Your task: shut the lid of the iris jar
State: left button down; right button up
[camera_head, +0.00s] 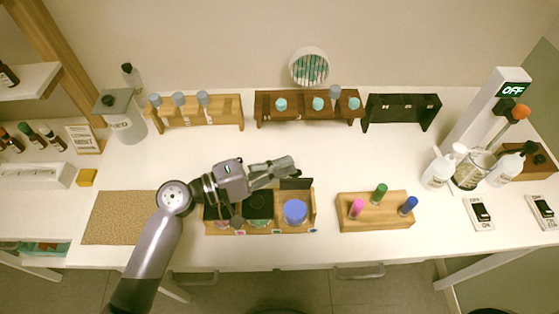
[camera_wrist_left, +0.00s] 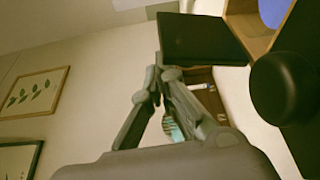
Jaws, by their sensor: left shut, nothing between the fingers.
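A wooden box (camera_head: 312,222) holds a row of jars. The jar with a round blue top or filling (camera_head: 295,211) is at its right end; no readable name shows which jar is iris. A dark flat panel (camera_head: 299,183), seemingly a raised lid, stands behind this jar. In the left wrist view the dark panel (camera_wrist_left: 205,40) is beyond the fingertips, with a blue patch (camera_wrist_left: 273,10) at the top right. My left gripper (camera_head: 291,166) is shut and empty, just above and behind the panel. Its arm hides the box's left part.
A wooden stand (camera_head: 374,225) with pink, green and blue-capped vials is to the right. Racks (camera_head: 198,121) (camera_head: 308,122) (camera_head: 401,111) stand along the back. White bottles (camera_head: 437,172) are at the far right. Bare table lies between the box and the back racks.

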aim_at(281, 181)
pick_arm(q)
jog(key=shift+s+a, duration=0.15)
jog(key=shift+s, duration=0.5)
jog(key=shift+s+f+b, duration=0.1)
jog(key=shift+s+b, duration=0.6)
jog(key=shift+s, duration=0.3)
jog(key=shift+s, duration=0.1)
